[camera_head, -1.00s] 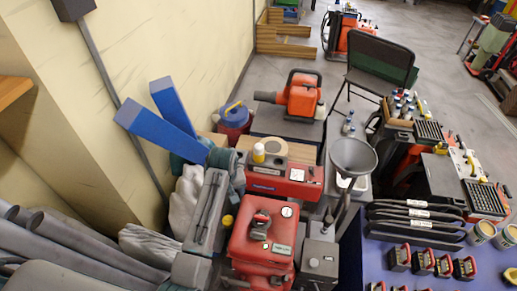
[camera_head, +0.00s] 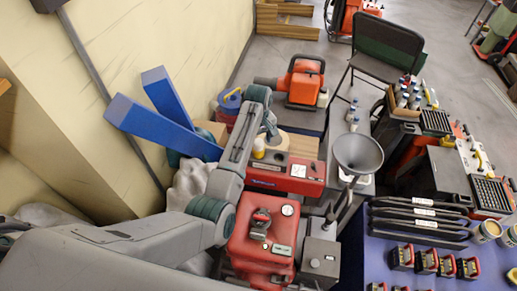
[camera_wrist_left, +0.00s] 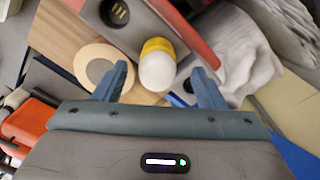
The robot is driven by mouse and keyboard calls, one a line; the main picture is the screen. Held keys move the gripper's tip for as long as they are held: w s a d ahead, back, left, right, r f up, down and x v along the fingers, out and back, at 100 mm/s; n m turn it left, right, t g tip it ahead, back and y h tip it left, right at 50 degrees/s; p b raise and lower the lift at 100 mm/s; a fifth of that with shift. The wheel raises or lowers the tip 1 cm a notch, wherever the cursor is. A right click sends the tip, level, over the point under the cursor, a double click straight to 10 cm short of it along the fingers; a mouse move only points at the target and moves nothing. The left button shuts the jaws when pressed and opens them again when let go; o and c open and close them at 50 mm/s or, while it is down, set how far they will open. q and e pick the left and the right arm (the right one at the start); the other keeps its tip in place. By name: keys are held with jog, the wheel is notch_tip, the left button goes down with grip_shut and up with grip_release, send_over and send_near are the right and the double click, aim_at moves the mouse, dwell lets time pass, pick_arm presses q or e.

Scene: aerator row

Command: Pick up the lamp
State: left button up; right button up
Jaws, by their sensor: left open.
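A small upright piece with a white body and a yellow band, which I take to be the lamp (camera_head: 259,148), stands by the red toolbox in the head view. In the left wrist view the lamp (camera_wrist_left: 157,68) shows from above, between the two blue finger tips. My left gripper (camera_wrist_left: 161,80) is open, with a finger to each side of the lamp and visible gaps. In the head view my left gripper (camera_head: 269,124) hangs beside and above it, its fingers partly hidden by my arm. My right gripper is not in view.
A round cream disc (camera_wrist_left: 84,65) lies close to the lamp. The red toolbox (camera_head: 290,173), a red can (camera_head: 262,240), a grey funnel (camera_head: 358,150) and blue beams (camera_head: 150,122) crowd round it. An orange machine (camera_head: 303,80) stands behind.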

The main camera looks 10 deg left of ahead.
aim_at(259, 148)
pick_arm(q)
notch_tip(259, 148, down, 5)
jog(key=shift+d+r, duration=0.1)
jog(key=shift+d, duration=0.05)
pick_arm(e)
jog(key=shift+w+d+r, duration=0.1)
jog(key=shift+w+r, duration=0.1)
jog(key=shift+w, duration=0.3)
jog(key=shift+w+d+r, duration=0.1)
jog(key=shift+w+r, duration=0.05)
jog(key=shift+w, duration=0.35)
pick_arm(q)
jog(key=c, duration=1.1)
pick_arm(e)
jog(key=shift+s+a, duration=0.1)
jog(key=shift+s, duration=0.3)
pick_arm(q)
jog(key=shift+p, duration=0.3)
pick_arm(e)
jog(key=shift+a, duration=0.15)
